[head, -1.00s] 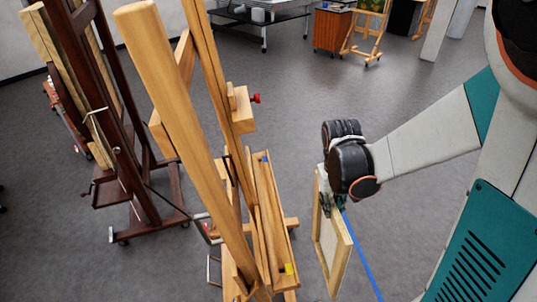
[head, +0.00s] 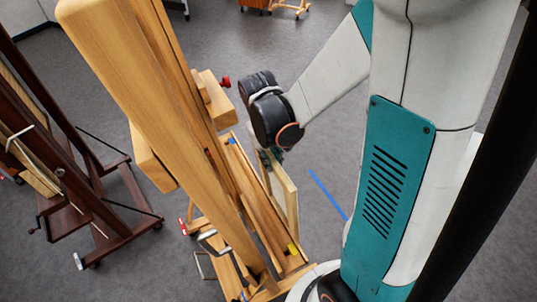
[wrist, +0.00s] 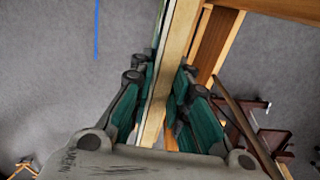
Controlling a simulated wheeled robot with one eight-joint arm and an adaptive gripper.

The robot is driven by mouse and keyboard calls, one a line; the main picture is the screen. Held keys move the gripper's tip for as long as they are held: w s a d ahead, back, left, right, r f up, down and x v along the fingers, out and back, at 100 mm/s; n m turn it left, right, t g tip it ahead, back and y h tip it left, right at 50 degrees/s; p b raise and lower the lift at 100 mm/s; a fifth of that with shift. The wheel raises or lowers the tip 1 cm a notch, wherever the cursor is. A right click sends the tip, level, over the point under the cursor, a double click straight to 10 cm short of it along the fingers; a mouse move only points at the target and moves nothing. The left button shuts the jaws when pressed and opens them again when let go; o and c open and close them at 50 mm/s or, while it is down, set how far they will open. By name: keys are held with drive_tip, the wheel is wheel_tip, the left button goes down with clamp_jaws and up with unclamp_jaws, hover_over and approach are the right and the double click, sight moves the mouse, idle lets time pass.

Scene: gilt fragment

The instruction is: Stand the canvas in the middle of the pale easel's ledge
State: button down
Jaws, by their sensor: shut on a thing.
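The pale easel (head: 165,110) stands close in the head view, and its wood also shows in the wrist view (wrist: 213,45). Its long ledge (head: 262,212) bears a blue mark (head: 231,140) at the far end and a yellow mark (head: 293,249) at the near end. My gripper (head: 273,154) is shut on the canvas (head: 290,195), which hangs upright, edge-on, just right of the ledge. In the wrist view my gripper's (wrist: 161,82) teal fingers clasp the canvas's pale wooden edge (wrist: 172,75). Whether the canvas touches the ledge cannot be told.
A dark brown easel (head: 107,185) stands to the left. A blue strip (head: 328,194) lies on the grey floor at the right. Another small easel (head: 290,8) is far back. The floor behind my gripper is clear.

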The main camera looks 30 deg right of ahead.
drive_tip(key=a+f+b, duration=0.3)
drive_tip(key=a+f, duration=0.1)
drive_tip(key=a, duration=0.4)
drive_tip(key=shift+f, duration=0.3)
drive_tip(key=shift+w+a, duration=0.1)
idle(0.4)
drive_tip(key=c, duration=1.4)
unclamp_jaws()
drive_tip(key=shift+c, duration=0.2)
wheel_tip(320, 180, up, 12)
drive_tip(key=a, duration=0.1)
drive_tip(key=shift+a, duration=0.25)
